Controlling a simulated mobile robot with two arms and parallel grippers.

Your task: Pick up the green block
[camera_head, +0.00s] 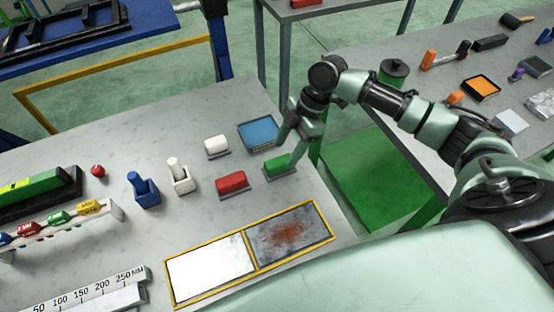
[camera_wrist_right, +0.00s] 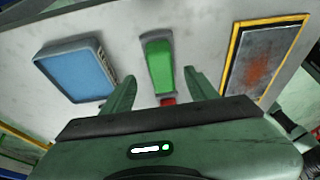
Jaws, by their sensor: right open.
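The green block (camera_head: 277,164) lies on a small grey base near the right edge of the grey table. My right gripper (camera_head: 300,130) is above and just beside it, with its fingers pointing down. In the right wrist view the green block (camera_wrist_right: 159,66) shows ahead of and between the two open fingers of the right gripper (camera_wrist_right: 158,88). The fingers look empty, and I cannot tell whether they touch the block. My left gripper is in neither view.
A blue tray (camera_head: 259,133), a red block (camera_head: 231,183) and a white block (camera_head: 216,145) stand near the green block. A yellow-framed panel (camera_head: 207,267) lies in front. A second table (camera_head: 440,92) with several tools is at the right.

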